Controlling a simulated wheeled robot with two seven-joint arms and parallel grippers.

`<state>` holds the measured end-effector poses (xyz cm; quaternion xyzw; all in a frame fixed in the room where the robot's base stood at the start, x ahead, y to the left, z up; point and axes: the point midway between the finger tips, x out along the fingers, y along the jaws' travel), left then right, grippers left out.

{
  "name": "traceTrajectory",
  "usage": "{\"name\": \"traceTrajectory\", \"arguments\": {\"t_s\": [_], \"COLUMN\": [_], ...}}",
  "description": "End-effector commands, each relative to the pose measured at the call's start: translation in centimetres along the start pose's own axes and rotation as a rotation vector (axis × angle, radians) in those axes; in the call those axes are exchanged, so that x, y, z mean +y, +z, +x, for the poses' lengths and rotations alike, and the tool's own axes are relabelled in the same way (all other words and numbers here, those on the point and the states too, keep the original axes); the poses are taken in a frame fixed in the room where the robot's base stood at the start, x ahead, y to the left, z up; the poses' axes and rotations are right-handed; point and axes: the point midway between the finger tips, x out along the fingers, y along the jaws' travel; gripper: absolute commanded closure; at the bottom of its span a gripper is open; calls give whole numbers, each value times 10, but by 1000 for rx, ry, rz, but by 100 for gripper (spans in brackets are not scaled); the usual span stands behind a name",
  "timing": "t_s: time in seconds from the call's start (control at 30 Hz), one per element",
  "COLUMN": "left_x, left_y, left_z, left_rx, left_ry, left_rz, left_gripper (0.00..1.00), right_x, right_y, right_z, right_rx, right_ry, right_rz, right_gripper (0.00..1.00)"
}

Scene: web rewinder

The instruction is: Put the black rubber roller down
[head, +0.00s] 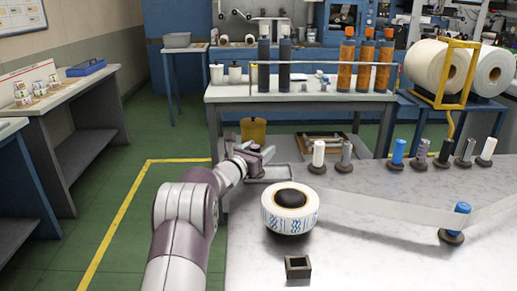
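My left gripper (262,157) is over the table's left back edge, well left of that roller and behind the printed roll. Its fingers are small and partly covered by my own wrist, so I cannot tell whether they are open or hold anything. My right gripper is out of view.
A printed white roll (289,211) with a black core sits on the table (370,260), its web running right past a blue roller (460,217). A small dark square holder (298,266) is in front. White (318,153) and grey (346,156) rollers stand behind. The front middle is clear.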

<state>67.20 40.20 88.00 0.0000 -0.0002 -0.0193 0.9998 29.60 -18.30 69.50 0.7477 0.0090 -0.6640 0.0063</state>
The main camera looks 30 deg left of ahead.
Motion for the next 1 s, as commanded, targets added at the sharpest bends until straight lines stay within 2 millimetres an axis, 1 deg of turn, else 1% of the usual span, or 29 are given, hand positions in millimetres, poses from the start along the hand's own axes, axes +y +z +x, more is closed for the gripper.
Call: {"name": "traceTrajectory", "arguments": {"t_s": [0.23,0.33,0.47,0.6,0.73,0.8,0.87,1.0], "left_x": [0,1,1,1,0,1,0,0], "left_y": [1,2,2,2,2,2,1,1], "left_z": [-1,-9,-34,-70,-98,-109,-115,-121], "left_rx": [-1,-2,-1,-1,-2,-1,-2,-1], "left_ry": [0,1,2,2,2,2,1,1], "left_rz": [1,1,0,2,0,1,1,1], "left_gripper": [37,37,37,37,37,37,37,37], "right_x": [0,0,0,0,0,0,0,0], "right_y": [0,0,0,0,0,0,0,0], "right_z": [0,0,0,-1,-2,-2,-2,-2], "right_rx": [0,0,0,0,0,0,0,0], "right_ry": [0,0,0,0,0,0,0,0], "right_rz": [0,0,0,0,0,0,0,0], "right_gripper": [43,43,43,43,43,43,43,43]}}
